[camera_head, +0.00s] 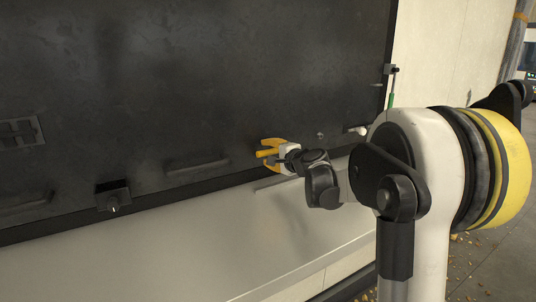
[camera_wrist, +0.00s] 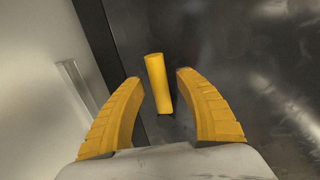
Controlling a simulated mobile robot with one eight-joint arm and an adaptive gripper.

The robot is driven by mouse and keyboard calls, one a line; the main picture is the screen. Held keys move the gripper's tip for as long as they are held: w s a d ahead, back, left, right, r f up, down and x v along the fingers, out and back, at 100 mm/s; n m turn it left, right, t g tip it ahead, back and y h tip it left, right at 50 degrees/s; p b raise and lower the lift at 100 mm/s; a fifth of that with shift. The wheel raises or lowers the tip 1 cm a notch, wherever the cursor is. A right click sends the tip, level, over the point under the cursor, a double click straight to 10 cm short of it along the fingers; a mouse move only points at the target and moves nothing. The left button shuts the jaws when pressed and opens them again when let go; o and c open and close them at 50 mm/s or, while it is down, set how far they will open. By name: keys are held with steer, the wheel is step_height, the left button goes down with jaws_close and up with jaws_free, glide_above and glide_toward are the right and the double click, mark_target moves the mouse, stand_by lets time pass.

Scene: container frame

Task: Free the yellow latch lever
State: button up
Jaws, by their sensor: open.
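The yellow latch lever (camera_wrist: 157,84) is a short, plain rod standing out from the dark panel (camera_head: 200,75). In the wrist view it lies between the two ribbed yellow fingers of my gripper (camera_wrist: 156,76), with a visible gap on each side. My gripper is open and does not appear to touch the lever. In the head view the lever (camera_head: 263,153) shows as a small yellow bar between the fingertips, close to the panel's lower right part. The lever's base on the panel is partly visible in the wrist view.
A pale ledge (camera_head: 190,245) runs below the panel. A dark block (camera_head: 113,196) juts from the panel's lower edge at left, and a recessed handle (camera_head: 197,163) lies left of my gripper. A green-handled part (camera_head: 391,93) is at the panel's right edge.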

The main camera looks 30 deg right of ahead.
jaws_close()
steer(key=shift+r, duration=0.1)
steer(key=shift+d+r+m+y+p, duration=0.1)
steer(key=shift+r+m+y+p, duration=0.2)
steer(key=shift+r+m+p, duration=0.5)
steer(key=m, duration=0.2)
steer(key=r+m+y, duration=0.1)
steer(key=m, duration=0.1)
steer(key=shift+d+p, duration=0.3)
steer(key=shift+d, duration=0.05)
steer(key=m, duration=0.1)
steer(key=d+r+m+y, duration=0.1)
steer(key=m, duration=0.3)
steer(key=shift+d+r+t, duration=0.25)
steer(key=shift+d+t, duration=0.1)
steer(key=shift+t, duration=0.05)
steer(key=m, duration=0.1)
steer(key=d+m, duration=0.1)
steer(key=m, duration=0.1)
steer(key=d+m+t, duration=0.1)
steer(key=m, duration=0.1)
steer(key=shift+d+r+y, duration=0.1)
steer(key=shift+r+y, duration=0.2)
steer(key=shift+y, duration=0.1)
